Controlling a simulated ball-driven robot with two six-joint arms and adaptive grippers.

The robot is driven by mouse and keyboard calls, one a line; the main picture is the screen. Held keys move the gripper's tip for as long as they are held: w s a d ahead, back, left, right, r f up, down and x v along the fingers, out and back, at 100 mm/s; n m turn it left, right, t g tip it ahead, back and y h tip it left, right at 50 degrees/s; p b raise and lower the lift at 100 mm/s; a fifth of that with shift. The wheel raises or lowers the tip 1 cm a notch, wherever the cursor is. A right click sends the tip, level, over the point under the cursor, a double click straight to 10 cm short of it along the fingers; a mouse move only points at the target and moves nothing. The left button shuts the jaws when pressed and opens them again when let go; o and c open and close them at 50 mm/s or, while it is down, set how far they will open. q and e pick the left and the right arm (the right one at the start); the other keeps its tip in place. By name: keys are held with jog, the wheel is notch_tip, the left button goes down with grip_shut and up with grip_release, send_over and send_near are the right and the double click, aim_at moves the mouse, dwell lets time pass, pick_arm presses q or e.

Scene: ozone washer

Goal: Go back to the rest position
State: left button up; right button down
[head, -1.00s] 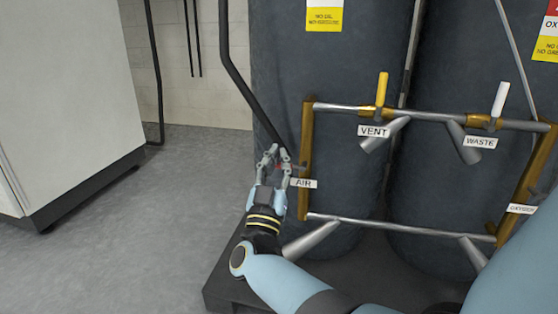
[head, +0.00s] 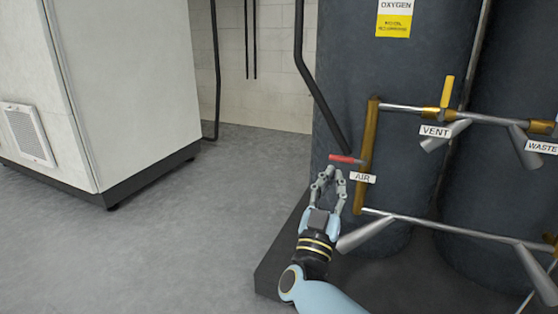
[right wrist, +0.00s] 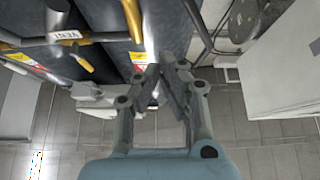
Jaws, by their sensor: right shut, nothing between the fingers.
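My right gripper (head: 333,174) is in the middle of the head view, its fingers pointing up. It is shut and holds nothing. It also shows in the right wrist view (right wrist: 161,68), with its fingertips close together. The red air valve handle (head: 347,159) lies about level, just above the fingertips in the head view. The AIR label (head: 363,177) is to the right of the fingers. I cannot tell from the picture whether the fingers touch the handle. My left gripper is not in view.
Dark tanks (head: 385,75) stand behind a pipe frame (head: 369,140) with a yellow vent handle (head: 447,92). A black platform (head: 270,270) is under them. A white cabinet (head: 130,90) stands left. The grey floor (head: 200,240) between is clear.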

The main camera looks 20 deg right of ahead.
jog(key=s+f+n+t+y, duration=0.2)
jog(key=s+f+n+y, duration=0.55)
jog(key=s, duration=0.75)
jog(key=s+a+f+n+g+y, duration=0.4)
jog(key=s+a+g+y, duration=0.4)
jog(key=s+y, duration=0.4)
pick_arm(q)
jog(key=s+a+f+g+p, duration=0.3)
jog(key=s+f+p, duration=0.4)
jog(key=p, duration=0.8)
pick_arm(e)
jog(key=s+d+f+m+g+h, duration=0.25)
jog(key=s+f+g, duration=0.45)
jog(key=s, duration=0.4)
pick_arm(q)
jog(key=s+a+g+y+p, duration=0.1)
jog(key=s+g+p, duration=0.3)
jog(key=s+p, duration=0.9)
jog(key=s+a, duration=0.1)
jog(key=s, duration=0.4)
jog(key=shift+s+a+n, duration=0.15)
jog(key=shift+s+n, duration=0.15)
pick_arm(e)
jog(key=s+d+f+g, duration=0.1)
jog(key=s+d+g, duration=0.2)
jog(key=s, duration=1.4)
jog(key=shift+s+f, duration=0.15)
jog(key=shift+s, duration=0.15)
